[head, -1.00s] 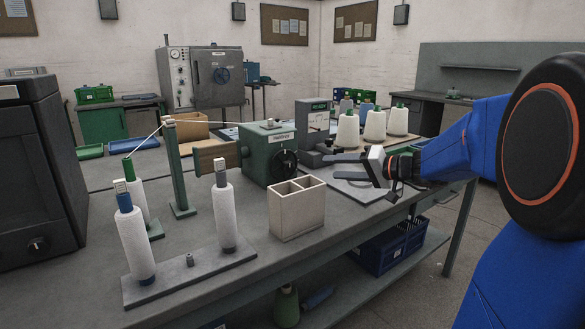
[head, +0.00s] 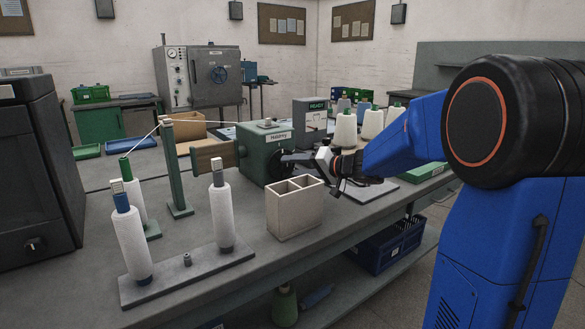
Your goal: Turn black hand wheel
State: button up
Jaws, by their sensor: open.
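The black hand wheel (head: 276,169) is on the right-hand face of the green winder head (head: 257,150), a box with a white label standing on the long grey bench. My gripper (head: 296,159) points left at the wheel, with its fingers at or just in front of it. The jaws are open and hold nothing that I can see. The fingers cover much of the wheel, so I cannot tell whether they touch it or stand around its rim.
A beige two-compartment box (head: 295,208) stands just in front of my gripper. White cones (head: 346,131) and a grey display box (head: 310,120) stand behind it. Two white yarn tubes (head: 222,215) stand on a plate at the left front. A green post (head: 176,170) carries yarn.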

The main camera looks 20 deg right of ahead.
jog(key=shift+w+a+f, duration=0.15)
jog(key=shift+w+a, duration=0.25)
jog(key=shift+w, duration=0.1)
jog(key=c, duration=1)
jog(key=shift+c, duration=0.2)
jog(key=m+y, duration=0.2)
jog(key=m, duration=0.1)
jog(key=shift+d+f+m+t, duration=0.1)
jog(key=shift+f+m+t, duration=0.2)
jog(key=shift+f+m+t+y, duration=0.1)
jog(key=shift+m+t+y, duration=0.2)
jog(key=shift+m, duration=0.65)
jog(key=shift+f+m+t+y, duration=0.1)
jog(key=shift+m+t+y, duration=0.15)
jog(key=shift+m, duration=0.7)
